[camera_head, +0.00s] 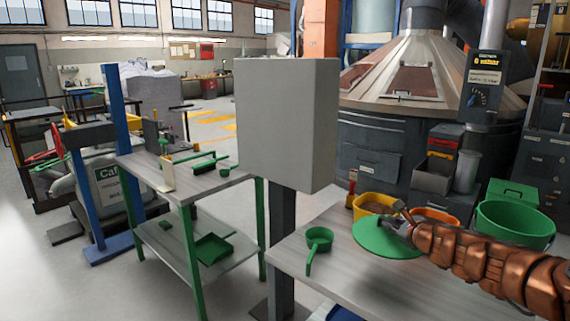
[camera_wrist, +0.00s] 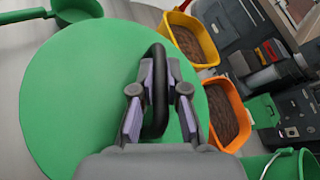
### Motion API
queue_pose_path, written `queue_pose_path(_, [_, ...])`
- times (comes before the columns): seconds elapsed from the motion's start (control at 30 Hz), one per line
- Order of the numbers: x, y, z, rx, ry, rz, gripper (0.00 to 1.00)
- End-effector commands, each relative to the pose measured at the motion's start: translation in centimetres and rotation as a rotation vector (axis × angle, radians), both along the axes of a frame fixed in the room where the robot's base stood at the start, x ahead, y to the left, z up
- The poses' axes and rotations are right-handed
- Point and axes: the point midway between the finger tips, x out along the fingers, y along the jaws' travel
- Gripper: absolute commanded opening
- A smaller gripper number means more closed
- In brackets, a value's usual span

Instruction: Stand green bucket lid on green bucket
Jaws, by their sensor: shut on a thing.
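The green bucket lid (camera_head: 372,238) is a flat round disc over the right-hand table; I cannot tell whether it touches the tabletop. It fills much of the left of the wrist view (camera_wrist: 70,110). My gripper (camera_head: 404,217) is at the lid's right side in the head view. In the wrist view my gripper (camera_wrist: 159,92) is shut on the lid's dark loop handle (camera_wrist: 158,62). The green bucket (camera_head: 515,222) is open at the top, to the right of the lid. Only part of the bucket (camera_wrist: 296,166) shows at the wrist view's lower right corner.
A yellow tub (camera_head: 360,208) and an orange tub (camera_head: 444,214) with brown contents stand behind the lid. A green scoop (camera_head: 319,236) lies left of it on the table (camera_head: 330,285). A grey box on a post (camera_head: 287,125) rises at the table's left end.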

Motion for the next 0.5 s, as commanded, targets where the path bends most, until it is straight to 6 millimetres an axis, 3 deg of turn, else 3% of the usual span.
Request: queue_pose_path(0.5, [3.3, 9.1, 4.9, -0.005, -0.002, -0.163, 0.00])
